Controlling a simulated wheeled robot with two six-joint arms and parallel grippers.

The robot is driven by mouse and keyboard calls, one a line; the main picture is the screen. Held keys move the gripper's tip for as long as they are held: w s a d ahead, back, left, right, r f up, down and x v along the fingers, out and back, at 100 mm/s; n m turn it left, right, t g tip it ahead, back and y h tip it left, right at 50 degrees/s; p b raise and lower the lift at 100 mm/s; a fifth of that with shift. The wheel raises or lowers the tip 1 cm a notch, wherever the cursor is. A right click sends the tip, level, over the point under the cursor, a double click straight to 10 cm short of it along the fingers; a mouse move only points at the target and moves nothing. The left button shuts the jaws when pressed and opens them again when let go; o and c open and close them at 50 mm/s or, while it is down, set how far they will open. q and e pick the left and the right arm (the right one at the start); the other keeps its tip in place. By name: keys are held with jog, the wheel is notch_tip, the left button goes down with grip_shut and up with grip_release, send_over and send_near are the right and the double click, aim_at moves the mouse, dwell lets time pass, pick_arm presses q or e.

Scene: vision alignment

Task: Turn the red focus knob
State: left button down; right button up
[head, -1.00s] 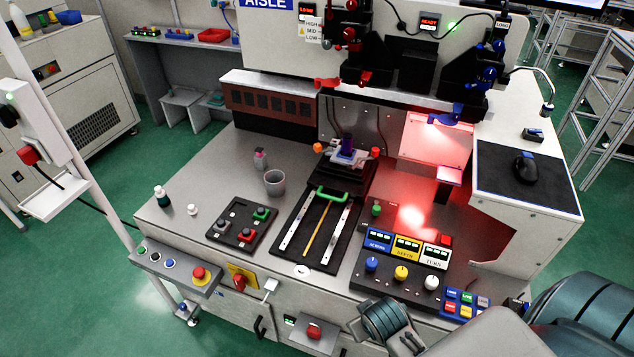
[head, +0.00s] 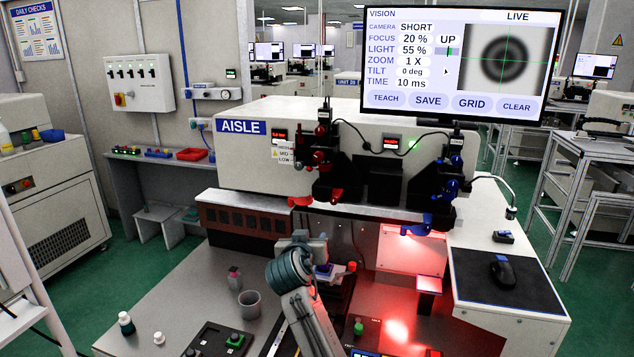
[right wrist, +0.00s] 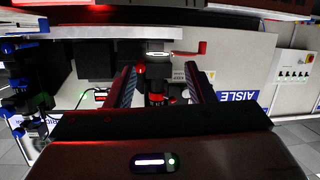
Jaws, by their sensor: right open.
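Small red knobs (head: 319,157) sit on the black left camera unit on the machine front, beside a HIGH/MID/LOW label. I cannot tell which one is the focus knob. My right gripper (head: 316,248) is raised below this unit, its fingers largely hidden in the head view. In the right wrist view its two fingers (right wrist: 159,80) are open, with red and black parts of the unit showing between them, farther off. Nothing is held. The monitor (head: 462,62) reads camera SHORT, focus 20 %, UP, with a blurred dark ring at the crosshair. My left gripper is out of view.
Red levers (head: 301,201) stick out below the unit. A second camera unit with blue knobs (head: 451,187) stands to the right. A grey cup (head: 249,304) and small bottles stand on the bench. A mouse (head: 502,272) lies on the right pad.

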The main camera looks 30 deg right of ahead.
aim_at(318, 158)
jog(key=w+d+r+m+h, duration=0.1)
jog(key=w+r+m+h, duration=0.1)
jog(key=r, duration=0.6)
jog(key=w+d+r+m+h, duration=0.1)
jog(key=w+r+h, duration=0.1)
jog(key=r, duration=0.6)
jog(key=shift+t, duration=0.3)
jog(key=p+x, duration=0.3)
jog(key=x, duration=0.6)
jog(key=shift+w+a+f+p, duration=0.15)
jog(key=shift+w+p, duration=0.05)
jog(key=shift+p, duration=0.15)
jog(key=shift+w+d+f+y, duration=0.15)
jog(key=shift+w+d+y, duration=0.15)
jog(key=shift+w+d, duration=0.2)
jog(key=shift+c, duration=0.4)
jog(key=c, duration=0.9)
jog(key=shift+n, duration=0.3)
